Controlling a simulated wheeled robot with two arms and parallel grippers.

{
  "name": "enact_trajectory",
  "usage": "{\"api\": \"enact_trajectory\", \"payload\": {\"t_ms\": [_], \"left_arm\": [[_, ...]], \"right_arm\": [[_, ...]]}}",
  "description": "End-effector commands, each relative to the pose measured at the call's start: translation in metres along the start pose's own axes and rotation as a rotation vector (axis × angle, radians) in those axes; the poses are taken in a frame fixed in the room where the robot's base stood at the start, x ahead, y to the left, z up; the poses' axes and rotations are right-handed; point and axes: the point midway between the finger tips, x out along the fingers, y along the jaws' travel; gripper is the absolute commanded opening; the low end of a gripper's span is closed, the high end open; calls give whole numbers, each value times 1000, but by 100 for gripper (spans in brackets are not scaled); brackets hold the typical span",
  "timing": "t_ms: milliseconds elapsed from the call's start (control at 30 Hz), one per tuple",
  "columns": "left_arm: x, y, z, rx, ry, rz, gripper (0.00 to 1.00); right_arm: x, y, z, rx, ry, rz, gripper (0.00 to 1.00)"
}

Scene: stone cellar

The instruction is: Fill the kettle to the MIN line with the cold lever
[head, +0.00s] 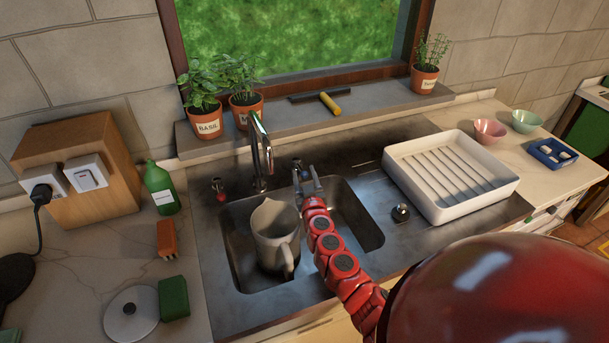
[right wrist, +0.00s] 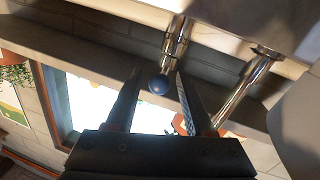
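The grey kettle (head: 270,222) stands lidless in the sink basin (head: 349,215), its handle toward the front right. The chrome tap (head: 262,148) rises behind it; I see no water stream. The MIN line and the water level cannot be made out. The red-tipped lever (head: 220,192) is left of the tap. My right gripper (head: 304,178) is right of the tap, at the cold lever. In the right wrist view, the cold lever's blue knob (right wrist: 158,84) shows between the open fingers of this gripper (right wrist: 157,78), with gaps beside it. My left gripper is out of view.
A white drying rack (head: 455,213) stands right of the sink, with a drain plug (head: 401,213) beside it. Potted herbs (head: 203,100) line the sill.

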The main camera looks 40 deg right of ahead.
Motion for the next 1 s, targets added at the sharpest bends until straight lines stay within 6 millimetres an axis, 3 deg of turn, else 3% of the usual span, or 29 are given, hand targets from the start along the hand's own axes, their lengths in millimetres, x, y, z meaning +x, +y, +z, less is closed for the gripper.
{"api": "enact_trajectory", "payload": {"t_ms": [33,267,1000], "left_arm": [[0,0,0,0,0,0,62],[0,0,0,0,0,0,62],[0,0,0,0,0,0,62]], "right_arm": [[0,0,0,0,0,0,42],[0,0,0,0,0,0,1],[0,0,0,1,0,-1,0]]}}
